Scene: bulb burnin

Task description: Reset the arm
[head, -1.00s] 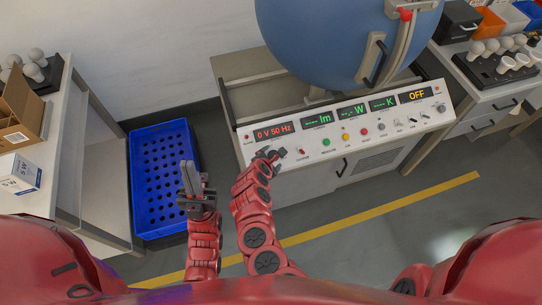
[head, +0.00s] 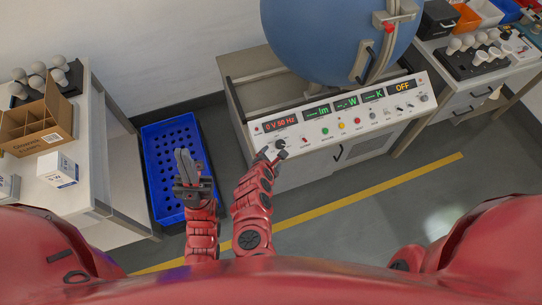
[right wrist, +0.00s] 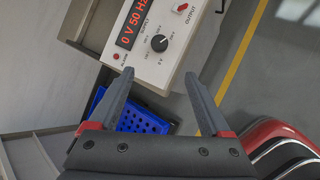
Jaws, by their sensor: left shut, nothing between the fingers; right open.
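My left gripper (head: 186,168) is shut and empty, pointing up over the blue crate in the head view. My right gripper (head: 271,152) is open and empty, just in front of the left part of the control panel (head: 345,112). In the right wrist view, its two fingers (right wrist: 159,82) are spread apart with nothing between them. The black supply knob (right wrist: 159,43) lies beyond the fingertips, apart from them in that view. The panel's displays read 0 V 50 Hz, dashes for lm, W and K, and OFF.
A large blue sphere (head: 325,38) stands behind the panel. A blue perforated crate (head: 150,185) is on the floor at left. The left table holds a cardboard box (head: 40,122), a small white box (head: 57,170) and several bulbs (head: 38,70). A right bench (head: 462,88) holds more bulbs.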

